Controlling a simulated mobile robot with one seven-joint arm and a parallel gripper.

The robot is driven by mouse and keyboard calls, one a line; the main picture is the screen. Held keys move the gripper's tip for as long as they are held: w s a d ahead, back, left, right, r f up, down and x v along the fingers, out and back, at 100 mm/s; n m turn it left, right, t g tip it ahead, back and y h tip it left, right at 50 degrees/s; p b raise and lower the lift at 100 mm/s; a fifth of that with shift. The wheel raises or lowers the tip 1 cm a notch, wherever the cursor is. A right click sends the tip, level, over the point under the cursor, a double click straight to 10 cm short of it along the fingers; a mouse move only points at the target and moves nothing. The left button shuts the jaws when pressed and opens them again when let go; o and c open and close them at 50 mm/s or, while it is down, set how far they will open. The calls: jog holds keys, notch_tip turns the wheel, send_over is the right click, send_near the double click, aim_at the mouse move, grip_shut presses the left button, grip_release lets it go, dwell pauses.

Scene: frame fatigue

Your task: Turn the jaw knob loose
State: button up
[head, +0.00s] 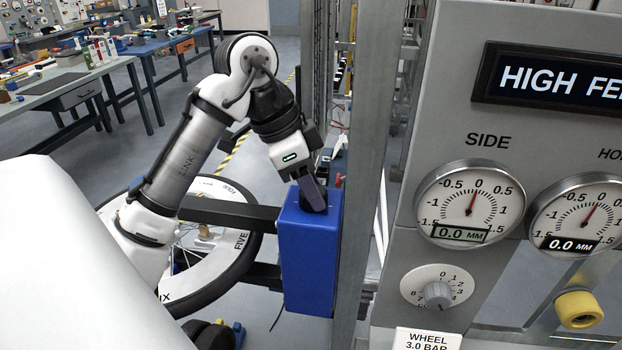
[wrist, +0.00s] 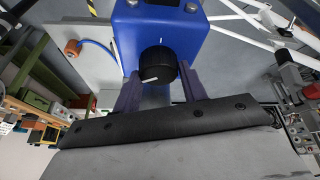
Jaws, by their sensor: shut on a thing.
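The jaw knob (wrist: 157,65) is a round black knob with a white pointer line, on the face of a blue housing (wrist: 196,32). Its pointer is turned to the lower left in the wrist view, away from a short white mark on the housing above it. In the head view the blue housing (head: 308,260) stands beside a grey upright, and the knob is mostly hidden by my fingers. My gripper (head: 314,194) reaches down to the top of the housing. Its two dark fingers lie on either side of the knob, shut on it.
A grey panel (head: 420,140) with a side dial (head: 470,203) and a selector knob (head: 437,293) stands close on the right. A grey upright post (head: 355,150) rises directly beside the housing. A white-rimmed wheel (head: 226,278) is at the left. Workbenches (head: 75,88) stand farther back.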

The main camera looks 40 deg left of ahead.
jog(key=n+y, duration=0.1)
jog(key=n, duration=0.1)
jog(key=n+t+y+p, duration=0.1)
jog(key=n, duration=0.2)
jog(key=shift+s+d+n, duration=0.1)
jog(key=shift+n, duration=0.2)
jog(key=n+y+p, duration=0.1)
jog(key=n, duration=0.3)
jog(key=shift+n+y, duration=0.3)
jog(key=shift+y, duration=0.1)
jog(key=shift+d, duration=0.1)
jog(key=shift+f, duration=0.1)
jog(key=o, duration=1)
jog(key=shift+c, duration=0.2)
jog(key=b+v, duration=0.1)
jog(key=v, duration=1.3)
jog(key=shift+s+f, duration=0.1)
jog(key=shift+s, duration=0.05)
